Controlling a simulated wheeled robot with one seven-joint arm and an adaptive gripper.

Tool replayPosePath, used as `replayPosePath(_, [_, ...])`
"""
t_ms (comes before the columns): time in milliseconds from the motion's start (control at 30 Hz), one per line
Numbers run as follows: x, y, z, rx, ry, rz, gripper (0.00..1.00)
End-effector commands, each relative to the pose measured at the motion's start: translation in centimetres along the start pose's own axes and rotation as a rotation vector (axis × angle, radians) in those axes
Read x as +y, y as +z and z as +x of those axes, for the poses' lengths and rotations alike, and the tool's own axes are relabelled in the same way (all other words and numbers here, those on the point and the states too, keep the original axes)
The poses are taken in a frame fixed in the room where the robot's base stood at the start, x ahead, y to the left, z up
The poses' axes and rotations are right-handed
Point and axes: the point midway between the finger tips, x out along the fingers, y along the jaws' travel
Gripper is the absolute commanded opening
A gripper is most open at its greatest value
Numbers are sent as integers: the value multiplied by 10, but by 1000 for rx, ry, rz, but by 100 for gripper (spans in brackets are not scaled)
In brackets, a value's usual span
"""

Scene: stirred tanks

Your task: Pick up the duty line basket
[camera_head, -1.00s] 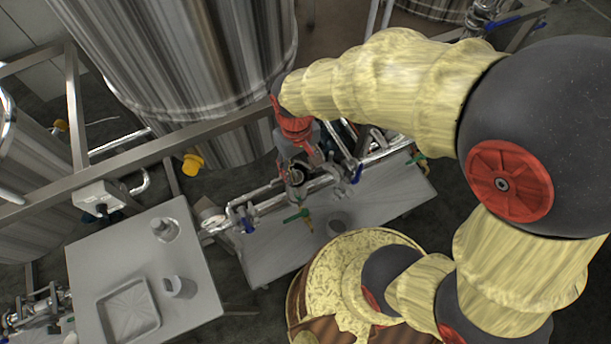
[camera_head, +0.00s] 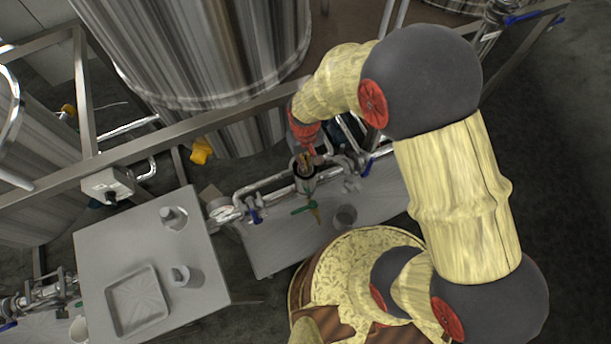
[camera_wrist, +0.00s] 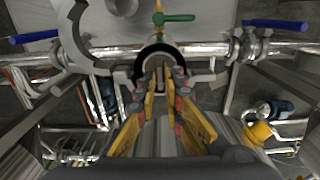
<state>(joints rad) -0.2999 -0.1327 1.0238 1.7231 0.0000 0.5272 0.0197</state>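The duty line runs along the lower bench as a bright steel pipe, with an open round housing (camera_head: 306,186) on it; it also shows in the wrist view (camera_wrist: 158,48) as a ring with a dark inside. I take the grey part (camera_wrist: 166,72) inside its mouth to be the basket; most of it is hidden. My gripper (camera_wrist: 165,72) points down at the housing mouth, fingertips apart at or just inside the rim. A gap shows between the fingers, and I see no clear grip. In the head view my gripper (camera_head: 305,156) is right above the housing.
A green-handled valve (camera_head: 306,208) and blue-handled valves (camera_head: 254,216) sit close to the housing. A grey cup (camera_head: 345,216) stands on the lower bench. The left table (camera_head: 125,245) holds a tray (camera_head: 138,301) and two small vessels. A large tank (camera_head: 205,50) and frame rail stand behind.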

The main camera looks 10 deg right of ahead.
Motion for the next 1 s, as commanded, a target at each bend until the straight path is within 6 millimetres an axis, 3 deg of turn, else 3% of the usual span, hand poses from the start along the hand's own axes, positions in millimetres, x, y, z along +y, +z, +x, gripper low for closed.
replayPosePath(100, [0, 1, 18, -2, 1, 0, 10])
replayPosePath(200, [0, 0, 23, 1, 1, 0, 10])
replayPosePath(367, [0, 0, 23, 1, 1, 0, 10])
replayPosePath(567, [0, 0, 23, 0, 1, 0, 0])
replayPosePath(1000, [0, 0, 23, 0, 1, 0, 0])
